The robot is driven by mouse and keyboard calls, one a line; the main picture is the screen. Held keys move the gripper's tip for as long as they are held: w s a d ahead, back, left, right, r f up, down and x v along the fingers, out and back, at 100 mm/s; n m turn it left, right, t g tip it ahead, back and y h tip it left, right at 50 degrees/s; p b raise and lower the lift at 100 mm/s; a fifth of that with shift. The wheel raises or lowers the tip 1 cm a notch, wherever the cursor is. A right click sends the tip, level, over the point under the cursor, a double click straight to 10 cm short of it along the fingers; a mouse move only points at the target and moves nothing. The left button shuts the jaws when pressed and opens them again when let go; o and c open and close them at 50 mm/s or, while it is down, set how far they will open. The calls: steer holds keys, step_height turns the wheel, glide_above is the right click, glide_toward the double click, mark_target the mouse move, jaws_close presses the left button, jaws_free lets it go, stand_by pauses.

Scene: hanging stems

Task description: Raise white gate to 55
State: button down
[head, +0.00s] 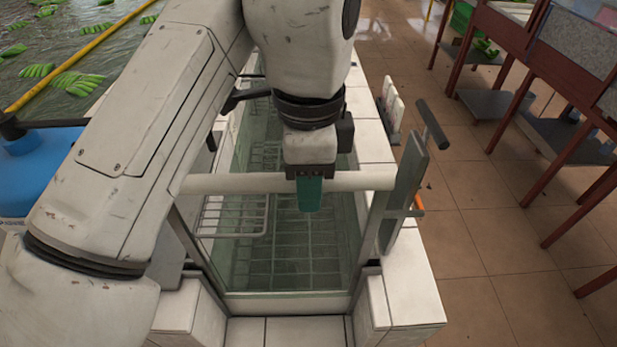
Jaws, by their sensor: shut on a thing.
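The white gate's round top bar (357,181) crosses the near end of a tiled trough, with a clear greenish panel (285,306) below it. My gripper (309,192) comes down from above onto the middle of the bar, with a teal finger on its near side. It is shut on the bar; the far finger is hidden. At the bar's right end stands a grey upright plate (405,190) with a dark handle (433,124) and a small orange piece (418,201). No readable number shows.
Wire racks (235,216) lie inside the trough behind the gate. White tiled walls (408,296) flank it. A blue container (40,172) stands at left, near water with green bananas (78,82). Red-legged tables (575,152) stand at right beyond open tiled floor.

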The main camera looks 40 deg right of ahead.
steer(key=shift+r+p, duration=2.45)
stand_by(0.5)
steer(key=shift+f, duration=0.15)
stand_by(0.6)
jaws_free()
stand_by(0.5)
step_height(320, 180, up, 6)
steer(key=p, duration=0.5)
steer(key=shift+f, duration=0.1)
steer(key=shift+r, duration=2.65)
